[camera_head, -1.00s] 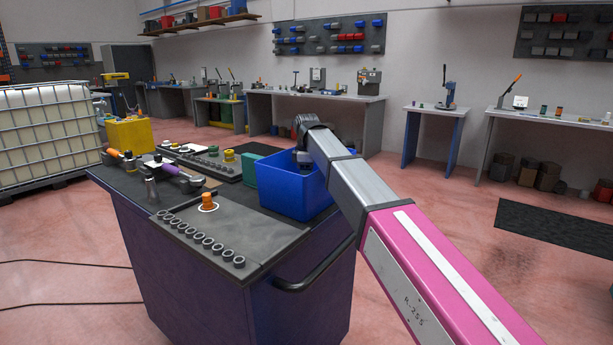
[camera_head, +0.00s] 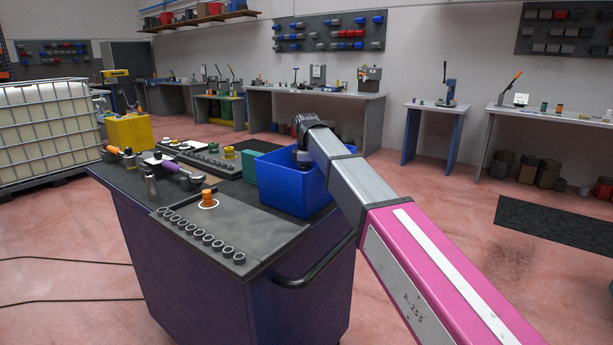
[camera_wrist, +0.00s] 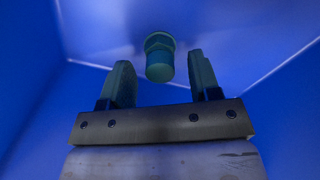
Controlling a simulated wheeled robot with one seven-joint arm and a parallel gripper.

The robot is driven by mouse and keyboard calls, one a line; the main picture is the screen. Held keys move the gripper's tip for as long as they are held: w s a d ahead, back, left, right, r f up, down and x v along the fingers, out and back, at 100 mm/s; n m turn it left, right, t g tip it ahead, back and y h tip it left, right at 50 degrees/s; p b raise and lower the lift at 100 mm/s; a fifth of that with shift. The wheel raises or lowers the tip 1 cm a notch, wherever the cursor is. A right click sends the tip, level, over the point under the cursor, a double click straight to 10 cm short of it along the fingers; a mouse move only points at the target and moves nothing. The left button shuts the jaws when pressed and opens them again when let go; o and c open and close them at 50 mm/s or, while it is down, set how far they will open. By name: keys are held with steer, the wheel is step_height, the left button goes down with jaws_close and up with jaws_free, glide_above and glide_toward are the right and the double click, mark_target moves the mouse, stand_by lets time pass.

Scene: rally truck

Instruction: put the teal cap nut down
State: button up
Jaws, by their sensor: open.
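The teal cap nut (camera_wrist: 159,60) shows in the wrist view, inside the blue bin (camera_head: 283,190). It lies beyond my fingertips and a little above the midline between them, with no finger touching it. My gripper (camera_wrist: 160,78) is open, its two fingers spread apart with an empty gap between. In the head view my arm reaches over the bin and its end goes down inside, so the nut and my fingers are hidden there. The blue walls of the bin surround the gripper in the wrist view.
The bin stands on a dark cart top. A grey plate (camera_head: 262,232) in front holds a row of dark nuts and an orange part (camera_head: 208,198). A black handle (camera_head: 318,268) juts from the cart's side.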

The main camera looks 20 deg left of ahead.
step_height(320, 180, up, 13)
stand_by(0.4)
stand_by(0.4)
